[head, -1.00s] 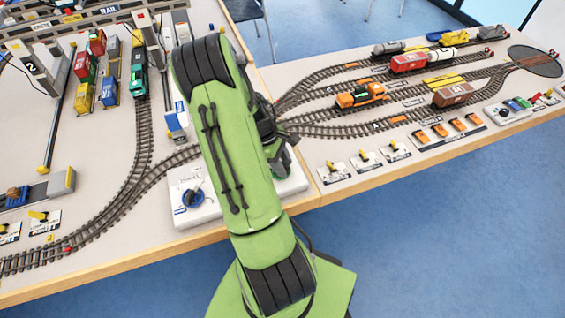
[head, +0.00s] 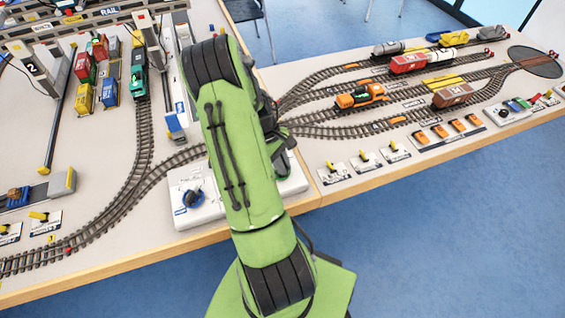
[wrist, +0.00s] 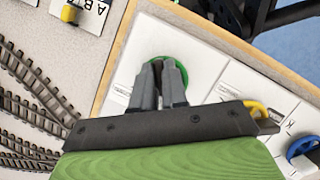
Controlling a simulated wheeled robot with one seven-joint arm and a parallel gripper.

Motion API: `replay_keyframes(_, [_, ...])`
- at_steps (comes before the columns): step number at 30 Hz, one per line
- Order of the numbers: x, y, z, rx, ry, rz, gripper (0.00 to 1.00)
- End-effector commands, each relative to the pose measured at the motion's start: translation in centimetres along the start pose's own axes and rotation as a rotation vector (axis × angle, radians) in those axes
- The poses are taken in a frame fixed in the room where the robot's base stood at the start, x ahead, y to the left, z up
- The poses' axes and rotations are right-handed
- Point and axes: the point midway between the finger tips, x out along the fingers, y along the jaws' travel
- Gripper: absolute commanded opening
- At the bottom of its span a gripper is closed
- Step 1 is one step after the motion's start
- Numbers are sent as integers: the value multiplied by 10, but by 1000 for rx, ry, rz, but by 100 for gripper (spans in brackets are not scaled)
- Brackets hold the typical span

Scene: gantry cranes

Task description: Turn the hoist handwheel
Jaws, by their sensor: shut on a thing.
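A green handwheel (wrist: 186,63) stands on a white panel in the wrist view. My gripper (wrist: 160,72) is shut at it, its two fingers close together over the wheel and hiding part of it. A yellow handwheel (wrist: 254,106) is partly hidden behind my gripper's body, and a blue handwheel (wrist: 302,147) is at the right edge. I cannot read which wheel is labelled hoist.
Curved tracks (head: 130,200) run left of the panel, with gantry posts (head: 150,45) and coloured containers (head: 82,97) behind. Small lever plates (head: 365,160) and a rail yard with wagons (head: 410,62) lie to the right. The table's wooden front edge (head: 120,265) is close to the panel.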

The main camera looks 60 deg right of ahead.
Motion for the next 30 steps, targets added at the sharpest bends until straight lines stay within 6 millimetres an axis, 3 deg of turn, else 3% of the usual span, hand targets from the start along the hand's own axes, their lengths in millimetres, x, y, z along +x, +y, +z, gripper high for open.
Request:
replay_keyframes(15, [-1, -2, 0, 394, 2, -162, 0])
replay_keyframes(30, [-1, -4, -1, 549, 3, -225, 0])
